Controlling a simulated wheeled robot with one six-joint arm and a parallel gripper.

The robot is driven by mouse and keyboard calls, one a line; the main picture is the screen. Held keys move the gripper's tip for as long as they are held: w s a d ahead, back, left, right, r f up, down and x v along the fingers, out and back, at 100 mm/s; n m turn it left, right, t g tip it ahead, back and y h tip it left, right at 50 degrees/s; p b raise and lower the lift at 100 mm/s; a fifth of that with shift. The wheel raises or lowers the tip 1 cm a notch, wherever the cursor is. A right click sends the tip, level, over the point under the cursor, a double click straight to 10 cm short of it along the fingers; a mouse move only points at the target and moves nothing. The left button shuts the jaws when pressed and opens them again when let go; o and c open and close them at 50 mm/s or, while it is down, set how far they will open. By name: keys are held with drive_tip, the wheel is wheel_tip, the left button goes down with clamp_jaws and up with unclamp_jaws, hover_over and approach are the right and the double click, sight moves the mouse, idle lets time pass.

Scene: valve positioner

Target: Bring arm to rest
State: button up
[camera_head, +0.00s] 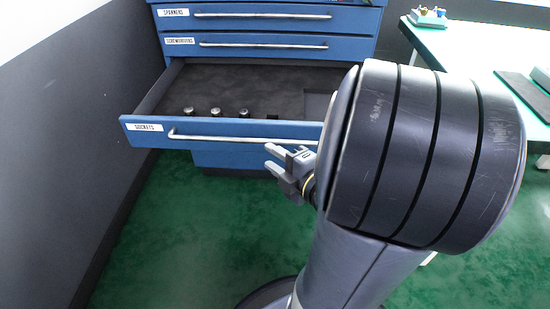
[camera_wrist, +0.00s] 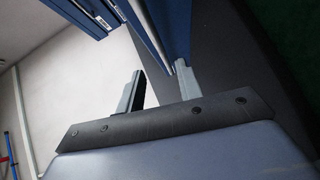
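My gripper (camera_head: 279,161) is in front of the open sockets drawer (camera_head: 225,132), close to its silver handle. Its two fingers stand apart with nothing visible between them. In the wrist view my gripper (camera_wrist: 158,82) also shows two separated fingers, with blue cabinet panels (camera_wrist: 167,30) beyond them. Whether a finger touches the handle cannot be told. My large dark arm joint fills the right middle of the head view and hides the drawer's right end.
Several sockets (camera_head: 215,112) stand in the open drawer. Closed drawers labelled spanners (camera_head: 255,14) and screwdrivers (camera_head: 260,45) are above. A grey wall (camera_head: 60,150) stands at left. A pale workbench (camera_head: 470,50) is at right. The green floor (camera_head: 190,240) is clear at lower left.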

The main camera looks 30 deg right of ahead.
sight(248, 142)
drive_tip(key=shift+w, duration=0.1)
drive_tip(key=shift+b+x, duration=1.55)
drive_tip(key=shift+x, duration=3.8)
drive_tip(key=shift+r, duration=0.1)
